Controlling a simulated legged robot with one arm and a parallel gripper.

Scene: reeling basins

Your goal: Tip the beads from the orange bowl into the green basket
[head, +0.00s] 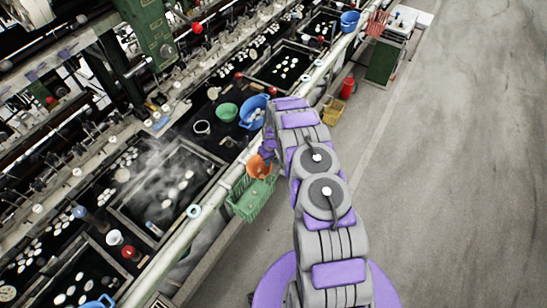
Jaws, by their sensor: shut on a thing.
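The orange bowl (258,167) is at the end of my arm, in the middle of the head view. My gripper (266,152) is shut on it, though the fingers are small and partly hidden by my arm. The bowl looks tilted and sits over the upper part of the green basket (249,205). The basket hangs or stands beside the pale rail, on its floor side. I cannot make out the beads, nor whether any lie in the bowl or the basket.
A green bowl (227,112) and a blue basin (253,110) stand on the bench beyond the rail (210,202). A yellow basket (332,111) and a red container (348,88) are farther along. Steaming basins lie left. The grey floor at right is clear.

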